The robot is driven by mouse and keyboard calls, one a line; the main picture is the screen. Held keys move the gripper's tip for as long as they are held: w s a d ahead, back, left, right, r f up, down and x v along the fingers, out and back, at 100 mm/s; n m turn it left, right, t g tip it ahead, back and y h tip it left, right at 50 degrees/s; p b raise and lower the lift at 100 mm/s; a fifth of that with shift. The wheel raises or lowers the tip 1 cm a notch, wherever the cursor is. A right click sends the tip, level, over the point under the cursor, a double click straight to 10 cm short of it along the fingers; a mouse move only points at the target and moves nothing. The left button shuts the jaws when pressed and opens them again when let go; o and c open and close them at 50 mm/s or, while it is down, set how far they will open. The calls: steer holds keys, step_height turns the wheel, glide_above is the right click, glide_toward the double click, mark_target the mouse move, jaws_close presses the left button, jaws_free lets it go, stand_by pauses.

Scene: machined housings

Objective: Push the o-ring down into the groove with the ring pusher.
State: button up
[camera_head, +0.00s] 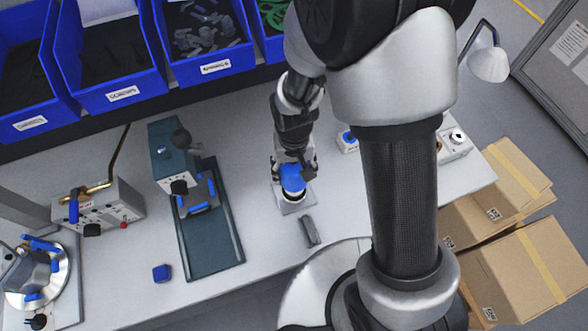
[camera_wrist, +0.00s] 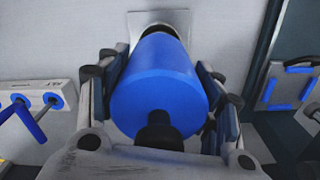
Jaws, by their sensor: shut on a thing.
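The ring pusher (camera_head: 293,178) is a blue cylinder. It also shows in the wrist view (camera_wrist: 165,75), large and tilted, with a black knob at its near end. My gripper (camera_head: 294,166) is shut on it; in the wrist view my gripper (camera_wrist: 160,88) has a finger on each side of the cylinder. The pusher's far end is over a small grey plate (camera_head: 298,206) on the bench. A pale and dark round part, perhaps the housing, shows just under the pusher. The o-ring and groove are hidden, and I cannot tell whether the pusher touches the part.
A small dark grey bar (camera_head: 310,231) lies in front of the plate. A teal fixture (camera_head: 212,268) stands to the left, with a blue block (camera_head: 162,273) beside it. Blue bins (camera_head: 123,96) line the back.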

steer(key=shift+r+p, duration=2.1)
steer(key=shift+r, duration=0.85)
